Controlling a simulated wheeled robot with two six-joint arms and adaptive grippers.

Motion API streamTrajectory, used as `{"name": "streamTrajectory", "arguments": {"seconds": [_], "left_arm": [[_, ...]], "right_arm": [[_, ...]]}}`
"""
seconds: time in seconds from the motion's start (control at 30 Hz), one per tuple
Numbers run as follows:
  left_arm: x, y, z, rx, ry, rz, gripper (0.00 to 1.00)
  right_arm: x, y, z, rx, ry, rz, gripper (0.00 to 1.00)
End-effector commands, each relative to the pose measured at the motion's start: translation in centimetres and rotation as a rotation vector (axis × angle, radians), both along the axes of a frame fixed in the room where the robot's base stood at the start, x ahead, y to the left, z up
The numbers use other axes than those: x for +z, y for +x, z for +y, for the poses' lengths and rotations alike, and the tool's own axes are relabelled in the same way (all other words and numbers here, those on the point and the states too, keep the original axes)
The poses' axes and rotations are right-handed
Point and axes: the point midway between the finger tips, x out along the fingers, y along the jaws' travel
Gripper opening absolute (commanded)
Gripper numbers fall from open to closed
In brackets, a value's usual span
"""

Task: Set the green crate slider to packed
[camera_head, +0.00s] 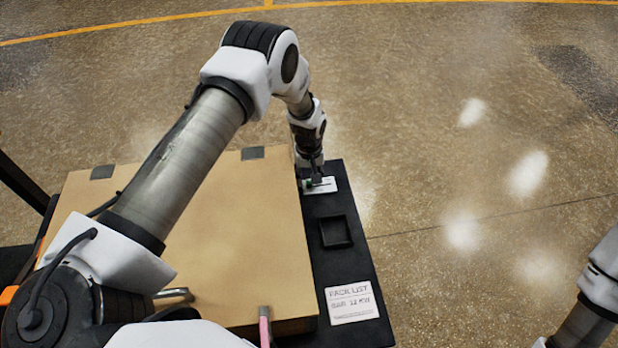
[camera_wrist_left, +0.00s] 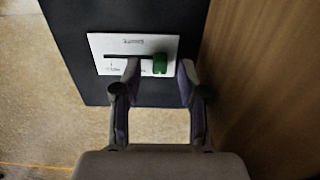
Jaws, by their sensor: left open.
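The green slider knob (camera_wrist_left: 160,63) sits at the right end of a dark slot in a white plate (camera_wrist_left: 103,42) in the left wrist view. Small lettering on the plate is too blurred to read. In the head view the green knob (camera_head: 309,184) shows at the left part of the plate (camera_head: 330,184), partly hidden by my gripper. My left gripper (camera_wrist_left: 158,74) is open, with one fingertip on each side of the knob in the picture. I cannot tell whether either finger touches it. My right gripper is out of view.
The plate lies on a dark bench top (camera_head: 350,262) with a black square tray (camera_head: 335,232) and a pack list card (camera_head: 351,303). A large cardboard box (camera_head: 245,215) stands close beside the plate. Open floor lies to the right.

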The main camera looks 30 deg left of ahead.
Motion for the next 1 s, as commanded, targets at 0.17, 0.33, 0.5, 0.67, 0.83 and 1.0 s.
{"name": "streamTrajectory", "arguments": {"seconds": [0.17,0.33,0.5,0.67,0.83,1.0], "left_arm": [[-1.2,0.1,0.0,0.0,0.0,-0.002,0.42],[-1.2,0.1,0.0,0.0,0.0,-0.002,0.42],[-1.2,0.0,0.0,0.0,0.0,-0.001,0.0],[-1.2,0.1,-0.1,0.0,0.0,-0.001,0.0],[-1.7,1.2,-1.6,-0.002,0.001,-0.003,0.0],[-1.2,1.8,-2.5,-0.001,0.0,0.0,0.0]], "right_arm": [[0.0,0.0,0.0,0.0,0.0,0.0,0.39],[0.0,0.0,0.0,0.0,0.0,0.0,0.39],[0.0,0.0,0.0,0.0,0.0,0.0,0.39],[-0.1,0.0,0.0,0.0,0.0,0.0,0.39],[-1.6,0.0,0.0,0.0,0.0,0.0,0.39],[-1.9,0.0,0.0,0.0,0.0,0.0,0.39]]}}
